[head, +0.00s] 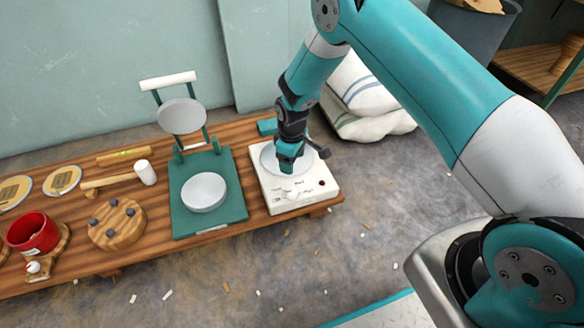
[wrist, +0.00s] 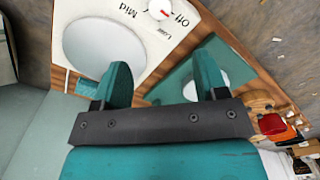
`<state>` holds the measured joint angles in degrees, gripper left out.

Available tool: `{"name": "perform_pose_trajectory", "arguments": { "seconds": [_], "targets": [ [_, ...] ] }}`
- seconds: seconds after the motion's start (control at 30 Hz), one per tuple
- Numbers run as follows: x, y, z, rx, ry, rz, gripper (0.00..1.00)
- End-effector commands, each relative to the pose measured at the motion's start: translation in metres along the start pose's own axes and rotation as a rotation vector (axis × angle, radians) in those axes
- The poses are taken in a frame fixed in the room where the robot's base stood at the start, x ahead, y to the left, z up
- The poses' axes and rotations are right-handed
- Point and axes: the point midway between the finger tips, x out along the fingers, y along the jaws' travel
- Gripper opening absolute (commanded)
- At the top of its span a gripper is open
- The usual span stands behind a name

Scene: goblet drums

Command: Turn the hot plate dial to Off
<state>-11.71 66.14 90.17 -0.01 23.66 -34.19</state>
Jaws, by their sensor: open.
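The hot plate (head: 321,198) is a white box with a pale round plate, at the right end of the wooden bench. It also shows in the wrist view (wrist: 148,60), with Off, Low and Mid printed on its face. Its white dial (wrist: 158,8) has a red mark and is cut by the top edge of the wrist view. I cannot tell for sure which label the mark faces. My gripper (head: 289,165) is over the round plate, behind the dial in the head view. In the wrist view its teal fingers (wrist: 162,82) are apart with nothing between them.
A green press (head: 240,205) with a round pale plate and raised lid stands left of the hot plate. Further left are a mallet (head: 146,172), a wooden disc (head: 118,232) and a red pot (head: 32,232). White sacks (head: 365,100) lie behind.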

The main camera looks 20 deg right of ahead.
Motion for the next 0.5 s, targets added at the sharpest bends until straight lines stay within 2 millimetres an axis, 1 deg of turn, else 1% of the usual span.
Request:
{"name": "perform_pose_trajectory", "arguments": {
  "seconds": [0.03, 0.2, 0.5],
  "targets": [
    [-0.011, 0.0, 0.0, 0.0, 0.001, 0.001, 0.66],
    [-0.025, 0.0, 0.0, 0.0, 0.0, 0.0, 0.66],
    [-0.027, 0.0, 0.0, 0.0, 0.0, 0.0, 0.66]
  ]
}}
